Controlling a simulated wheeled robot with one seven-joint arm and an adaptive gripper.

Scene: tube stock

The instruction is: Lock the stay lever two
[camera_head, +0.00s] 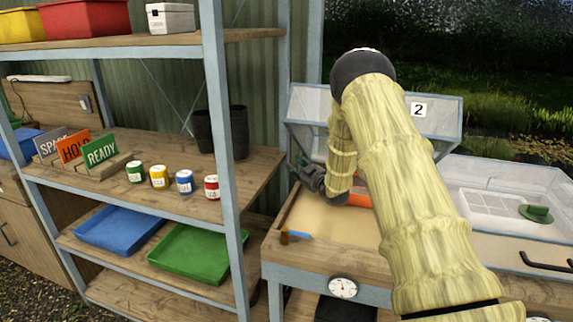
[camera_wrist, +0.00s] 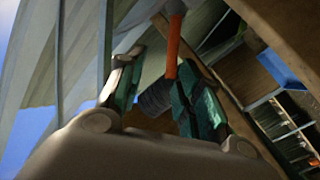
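The raised clear lid with the label 2 (camera_head: 418,110) stands tilted open at the back of the bench. My gripper (camera_head: 298,168) is at the left side of this lid, above the bench's left edge, partly hidden by my arm. In the wrist view my gripper (camera_wrist: 162,65) is open, its two green-padded fingers apart. An orange bar (camera_wrist: 173,45) with a grey upper end shows between and beyond the fingertips; I take it for the stay lever. Contact with the fingers cannot be told. An orange piece (camera_head: 360,200) also shows beside my arm in the head view.
A blue strip with a wooden end (camera_head: 297,235) lies on the bench's front left edge. A shelf rack (camera_head: 222,150) with trays, jars and signs stands close on the left. A gauge (camera_head: 343,288) is on the bench front.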

